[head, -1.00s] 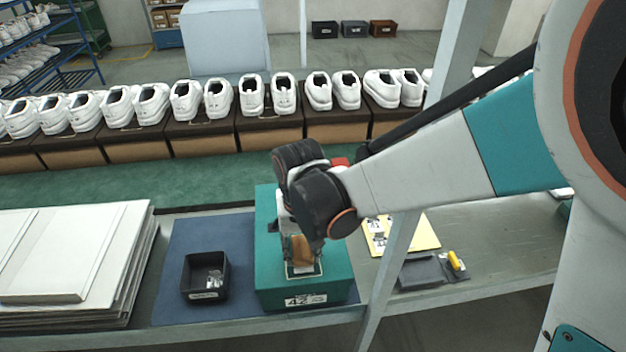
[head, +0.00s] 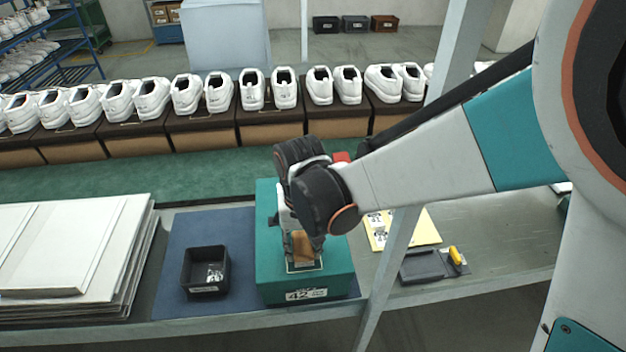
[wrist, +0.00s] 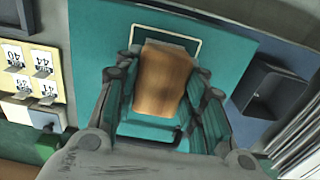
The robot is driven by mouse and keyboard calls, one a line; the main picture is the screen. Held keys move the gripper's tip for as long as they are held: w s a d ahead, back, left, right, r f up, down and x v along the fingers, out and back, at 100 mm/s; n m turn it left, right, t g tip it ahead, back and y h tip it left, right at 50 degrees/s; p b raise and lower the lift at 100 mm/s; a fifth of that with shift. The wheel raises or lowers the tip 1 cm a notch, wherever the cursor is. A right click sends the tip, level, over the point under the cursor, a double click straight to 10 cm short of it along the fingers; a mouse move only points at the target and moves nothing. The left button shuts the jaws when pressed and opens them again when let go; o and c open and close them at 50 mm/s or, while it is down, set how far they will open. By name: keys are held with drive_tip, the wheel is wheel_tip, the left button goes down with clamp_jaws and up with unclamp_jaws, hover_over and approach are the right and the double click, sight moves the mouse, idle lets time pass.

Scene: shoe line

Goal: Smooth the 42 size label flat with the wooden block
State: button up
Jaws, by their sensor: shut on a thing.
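My gripper (head: 302,238) is shut on the wooden block (head: 303,248) and holds it over the top of the teal shoe box (head: 335,262), near its front edge. The block also shows between my fingers in the wrist view (wrist: 163,82), over a pale rectangular outline on the box top. I cannot tell whether the block touches the box. The 42 size label (head: 306,294) is on the front face of the box, below the block. It looks flat from here, though its edges are too small to judge.
The box stands on a blue mat (head: 180,235). A black bin (head: 205,272) with a label stands to its left. White boards (head: 70,250) are stacked at far left. A yellow label sheet (head: 425,232) and grey tray (head: 422,268) lie to the right, past a post (head: 385,265).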

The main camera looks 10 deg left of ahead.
sight(305, 272)
drive_tip(key=shift+f+b, duration=0.35)
drive_tip(key=shift+f, duration=0.2)
drive_tip(key=shift+s, duration=0.15)
drive_tip(key=shift+s+d+r, duration=0.1)
drive_tip(key=shift+s+d, duration=0.15)
drive_tip(key=shift+s, duration=0.7)
drive_tip(key=shift+s+d, duration=0.25)
drive_tip(key=shift+s, duration=0.8)
drive_tip(key=shift+w+a, duration=0.25)
drive_tip(key=shift+w, duration=0.8)
drive_tip(key=shift+w+a, duration=0.25)
drive_tip(key=shift+w, duration=0.8)
drive_tip(key=shift+r+p, duration=1.95)
drive_tip(key=shift+r, duration=1)
